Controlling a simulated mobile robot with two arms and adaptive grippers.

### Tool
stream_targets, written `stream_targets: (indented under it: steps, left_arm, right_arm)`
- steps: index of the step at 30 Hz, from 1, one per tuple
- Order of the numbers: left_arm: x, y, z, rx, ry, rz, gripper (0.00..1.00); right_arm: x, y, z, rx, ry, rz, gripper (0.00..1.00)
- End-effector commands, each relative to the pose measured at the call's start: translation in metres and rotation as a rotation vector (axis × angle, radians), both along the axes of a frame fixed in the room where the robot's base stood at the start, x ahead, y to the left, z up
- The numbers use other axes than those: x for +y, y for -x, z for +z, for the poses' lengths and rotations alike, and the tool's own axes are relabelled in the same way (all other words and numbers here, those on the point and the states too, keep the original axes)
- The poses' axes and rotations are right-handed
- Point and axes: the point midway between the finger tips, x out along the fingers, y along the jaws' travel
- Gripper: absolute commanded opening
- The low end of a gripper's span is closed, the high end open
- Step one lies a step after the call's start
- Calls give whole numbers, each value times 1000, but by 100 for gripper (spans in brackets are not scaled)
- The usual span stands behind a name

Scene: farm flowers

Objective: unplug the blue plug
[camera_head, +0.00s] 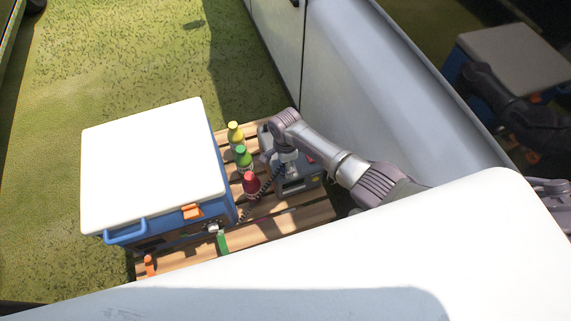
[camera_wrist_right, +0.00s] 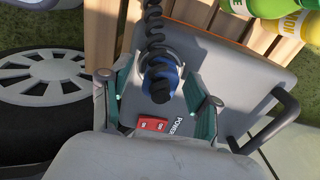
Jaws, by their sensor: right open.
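The blue plug (camera_wrist_right: 165,72) with a black centre sits on the grey power station, and a black coiled cord (camera_wrist_right: 154,25) runs from it. My right gripper (camera_wrist_right: 158,98) is open, with one finger on each side of the plug; I see gaps between the fingers and the plug. In the head view my right gripper (camera_head: 284,160) reaches down over the grey power station (camera_head: 298,183) and hides the plug. The coiled cord (camera_head: 262,191) runs left toward the cooler. My left gripper is not in view.
A blue cooler with a white lid (camera_head: 155,165) stands on the wooden pallet (camera_head: 300,217). Yellow (camera_head: 235,134), green (camera_head: 243,157) and red (camera_head: 251,183) bottles stand between it and the power station. A red switch (camera_wrist_right: 152,124) is near the plug. A white vehicle (camera_head: 360,80) stands behind.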

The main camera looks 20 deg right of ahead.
Motion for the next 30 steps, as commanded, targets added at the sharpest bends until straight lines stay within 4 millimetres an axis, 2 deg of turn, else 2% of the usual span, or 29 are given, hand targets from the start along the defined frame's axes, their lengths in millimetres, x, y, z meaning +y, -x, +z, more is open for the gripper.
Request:
stream_targets:
  steps: [9,20,30]
  left_arm:
    - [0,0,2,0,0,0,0]
    - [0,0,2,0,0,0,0]
    - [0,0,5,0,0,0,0]
  right_arm:
    - [0,0,0,0,-1,0,61]
    - [0,0,0,0,0,0,1]
    - [0,0,3,0,0,-1,0]
